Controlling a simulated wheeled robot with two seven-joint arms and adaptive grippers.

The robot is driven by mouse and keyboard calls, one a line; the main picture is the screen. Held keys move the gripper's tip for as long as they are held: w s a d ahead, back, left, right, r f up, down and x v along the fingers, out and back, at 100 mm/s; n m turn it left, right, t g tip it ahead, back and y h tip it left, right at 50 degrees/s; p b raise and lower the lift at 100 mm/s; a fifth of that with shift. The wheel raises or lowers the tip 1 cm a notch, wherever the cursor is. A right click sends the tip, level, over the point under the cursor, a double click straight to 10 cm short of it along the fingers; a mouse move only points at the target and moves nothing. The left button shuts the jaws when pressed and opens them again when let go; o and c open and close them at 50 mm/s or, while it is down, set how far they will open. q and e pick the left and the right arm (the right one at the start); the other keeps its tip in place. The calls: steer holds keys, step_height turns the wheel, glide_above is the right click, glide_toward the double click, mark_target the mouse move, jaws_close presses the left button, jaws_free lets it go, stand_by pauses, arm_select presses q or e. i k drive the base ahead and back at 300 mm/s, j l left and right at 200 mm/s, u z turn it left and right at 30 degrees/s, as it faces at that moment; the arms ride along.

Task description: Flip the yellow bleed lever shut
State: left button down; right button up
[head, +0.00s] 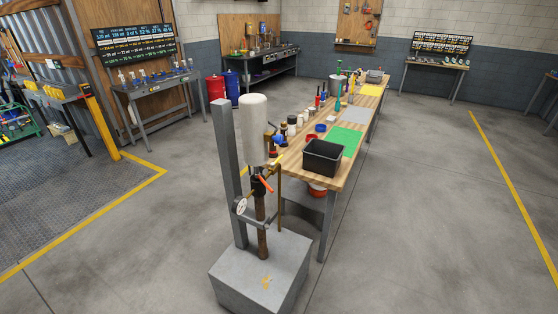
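A test stand with a grey upright post (226,180) rises from a grey block base (255,275) in the front middle of the head view. A white cylinder (253,130) is mounted high on it, above a black valve body (257,187) with an orange handle (266,183). A small yellow lever (277,160) sticks out at the right below the white cylinder, tilted up to the right; its exact position is too small to tell. A round gauge (241,206) sits at the left of the brown vertical pipe (262,230). Neither of my grippers is in view.
A long wooden workbench (325,185) stands right behind the stand, with a black bin (322,158), a green mat (346,140) and several bottles. Red (216,88) and blue drums stand farther back. The floor left and right of the stand is clear.

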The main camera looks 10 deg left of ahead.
mark_target(273, 165)
steer(key=j+z, duration=0.45)
steer(key=j, duration=0.4)
steer(key=k+j+z, duration=0.1)
steer(key=j+z, duration=0.3)
steer(key=j, duration=0.45)
steer(key=j+z, duration=0.3)
steer(key=j, duration=0.3)
steer(key=j+z, duration=0.3)
steer(key=j, duration=0.25)
steer(key=k+j+z, duration=0.3)
steer(key=j, duration=0.25)
steer(key=i, duration=0.1)
